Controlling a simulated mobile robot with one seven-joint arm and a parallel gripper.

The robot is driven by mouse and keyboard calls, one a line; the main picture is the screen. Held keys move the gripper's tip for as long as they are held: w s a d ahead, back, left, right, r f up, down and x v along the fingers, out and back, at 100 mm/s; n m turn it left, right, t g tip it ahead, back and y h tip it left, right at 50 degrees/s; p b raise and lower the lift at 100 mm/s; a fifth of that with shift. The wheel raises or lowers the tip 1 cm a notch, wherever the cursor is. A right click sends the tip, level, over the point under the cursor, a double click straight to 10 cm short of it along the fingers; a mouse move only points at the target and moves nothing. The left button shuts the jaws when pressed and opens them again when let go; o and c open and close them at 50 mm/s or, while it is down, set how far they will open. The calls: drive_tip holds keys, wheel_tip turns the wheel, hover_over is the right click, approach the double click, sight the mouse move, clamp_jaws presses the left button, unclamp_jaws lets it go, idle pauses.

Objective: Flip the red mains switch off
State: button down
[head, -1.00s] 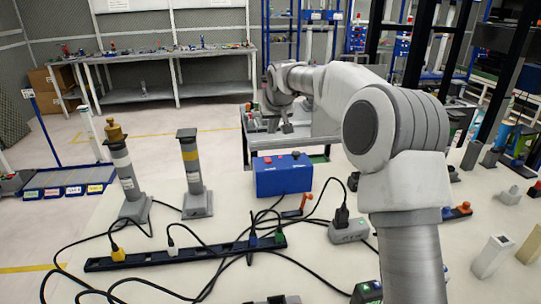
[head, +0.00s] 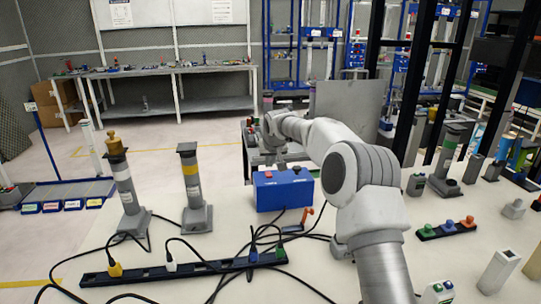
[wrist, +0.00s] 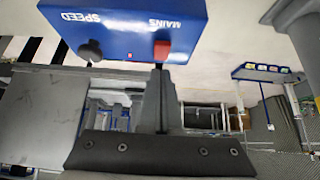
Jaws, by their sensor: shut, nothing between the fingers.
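A blue box (head: 284,192) stands on the pale table in the middle of the head view. In the wrist view the box (wrist: 120,22) appears upside down, with white MAINS and SPEED lettering. The red mains switch (wrist: 161,49) sticks out from the box under the MAINS label. A dark round knob (wrist: 90,49) is by the SPEED label. My gripper (wrist: 158,70) is shut and empty. Its fingertips overlap the lower end of the switch in the wrist view; I cannot tell whether they touch. In the head view my gripper is small and hard to make out behind the box.
A black power strip (head: 180,268) with plugs and loose cables lies in front of the box. Two grey posts (head: 193,190) (head: 128,195) stand to its left. A small orange lever (head: 306,215) is close at its front right. A strip with coloured knobs (head: 446,230) lies farther right.

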sight(269, 175)
drive_tip(key=shift+s+f, duration=0.2)
drive_tip(key=shift+f, duration=1)
drive_tip(key=shift+b, duration=0.3)
drive_tip(key=f+t+b, duration=0.1)
drive_tip(key=b, duration=0.3)
drive_tip(key=shift+s+f, duration=0.2)
drive_tip(key=shift+r, duration=0.35)
drive_tip(key=shift+r+p, duration=0.8)
